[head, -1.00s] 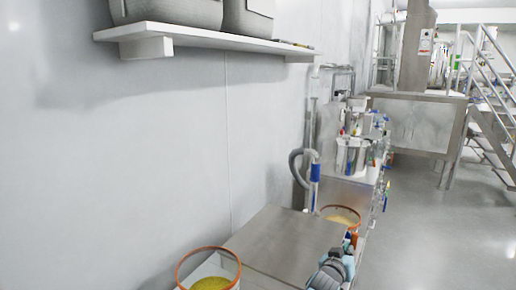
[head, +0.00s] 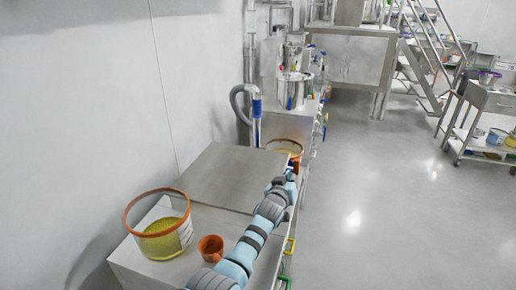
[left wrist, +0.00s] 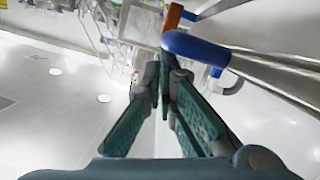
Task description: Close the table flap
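A flat grey steel panel (head: 225,178) lies on top of the bench along the left wall and looks like the table flap; I cannot tell its hinge or whether it is fully down. My left arm reaches along the bench's front side, and my left gripper (head: 291,172) is small and partly hidden near the panel's far right corner. In the left wrist view the left gripper's green fingers (left wrist: 165,58) meet at the tips, with nothing clearly between them. A blue handle (left wrist: 200,50) is just right of the fingertips, with an orange one beyond it. My right gripper is not in view.
An orange-rimmed tub of yellow material (head: 160,240) and an orange cup (head: 210,248) stand on the bench's near end. Another orange-rimmed tub (head: 285,147) stands beyond the panel. A yellow handle (head: 290,247) sticks out in front.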

